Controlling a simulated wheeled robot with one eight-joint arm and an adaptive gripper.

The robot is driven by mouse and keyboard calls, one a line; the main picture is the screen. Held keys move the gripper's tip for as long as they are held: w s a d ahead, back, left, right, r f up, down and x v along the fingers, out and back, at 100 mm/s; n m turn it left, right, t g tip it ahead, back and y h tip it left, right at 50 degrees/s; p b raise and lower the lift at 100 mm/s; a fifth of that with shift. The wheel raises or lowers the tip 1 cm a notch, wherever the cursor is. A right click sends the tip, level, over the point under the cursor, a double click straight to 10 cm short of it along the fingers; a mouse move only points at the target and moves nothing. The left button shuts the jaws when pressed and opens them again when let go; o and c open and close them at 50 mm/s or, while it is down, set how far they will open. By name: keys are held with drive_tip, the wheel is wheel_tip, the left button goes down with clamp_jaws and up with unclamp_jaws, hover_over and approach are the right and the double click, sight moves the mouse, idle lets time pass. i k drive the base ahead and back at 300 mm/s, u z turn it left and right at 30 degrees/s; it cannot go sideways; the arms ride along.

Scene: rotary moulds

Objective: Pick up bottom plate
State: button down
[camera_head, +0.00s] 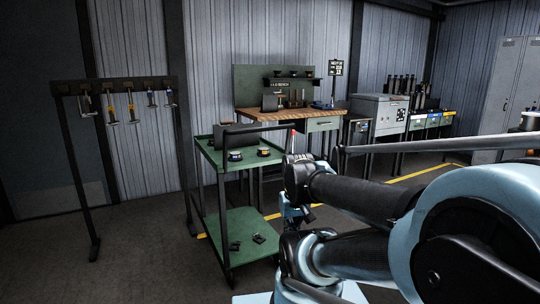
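No piece in view can be told for sure as the bottom plate. A green two-level cart (240,220) stands left of my arm. Two small round dark pieces with pale bands, one at the left (235,156) and one at the right (263,151), sit on its top shelf. Two small flat dark pieces, one at the left (234,246) and one at the right (258,238), lie on its lower shelf. My arm reaches in from the right and overlaps the cart's right side in the picture. My gripper's fingers cannot be made out at the arm's far end.
A wooden-topped workbench (285,116) with a green back panel stands behind the cart. A rack (113,86) with hanging tools stands at the left. A grey machine (378,112) and bins (432,120) line the back wall. The floor left of the cart is clear.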

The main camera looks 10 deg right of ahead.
sight(263, 151)
drive_tip(key=i, duration=1.05)
drive_tip(key=z, duration=0.55)
